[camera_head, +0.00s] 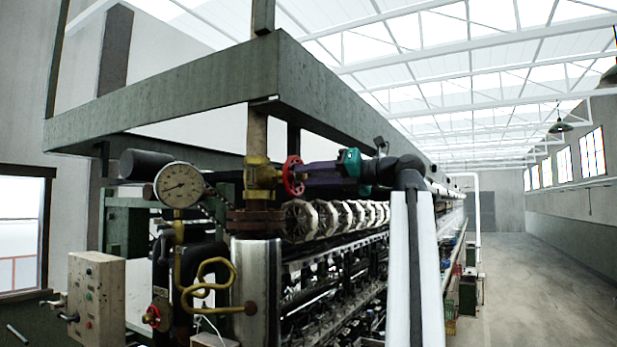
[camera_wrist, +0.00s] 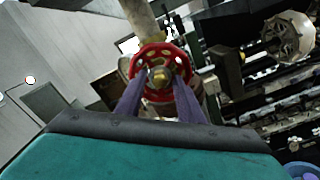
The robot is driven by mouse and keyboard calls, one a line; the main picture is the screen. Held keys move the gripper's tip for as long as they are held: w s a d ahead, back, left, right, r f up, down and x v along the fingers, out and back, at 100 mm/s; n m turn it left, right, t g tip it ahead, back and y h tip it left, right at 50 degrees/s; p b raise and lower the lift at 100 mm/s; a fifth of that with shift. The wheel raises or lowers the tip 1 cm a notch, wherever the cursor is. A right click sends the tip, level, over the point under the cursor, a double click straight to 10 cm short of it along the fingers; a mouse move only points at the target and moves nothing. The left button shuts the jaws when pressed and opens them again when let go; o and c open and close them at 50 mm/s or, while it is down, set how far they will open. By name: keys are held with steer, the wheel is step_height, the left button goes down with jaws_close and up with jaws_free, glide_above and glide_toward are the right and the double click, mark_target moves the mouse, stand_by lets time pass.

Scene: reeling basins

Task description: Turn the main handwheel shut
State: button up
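The main handwheel (camera_head: 293,175) is a red wheel on the side of a brass valve (camera_head: 262,178), which sits above a rusty flange on a shiny pipe. In the wrist view the red handwheel (camera_wrist: 160,49) faces me, with a brass hub at its centre. My gripper (camera_wrist: 160,76) has purple fingers on a teal body. The fingers stand apart, one on each side of the hub, with their tips at the wheel. I cannot tell whether they touch it. In the head view my gripper (camera_head: 305,177) reaches the wheel from the right, its fingertips hard to make out.
A dial gauge (camera_head: 180,185) and a curled yellow pipe (camera_head: 208,284) stand left of the valve. A smaller red wheel (camera_head: 152,316) is low at left beside a control box (camera_head: 96,298). A green-grey beam (camera_head: 180,95) hangs above. Open floor (camera_head: 540,290) lies right.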

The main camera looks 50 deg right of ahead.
steer(key=v, duration=0.6)
steer(key=shift+s, duration=0.2)
stand_by(0.5)
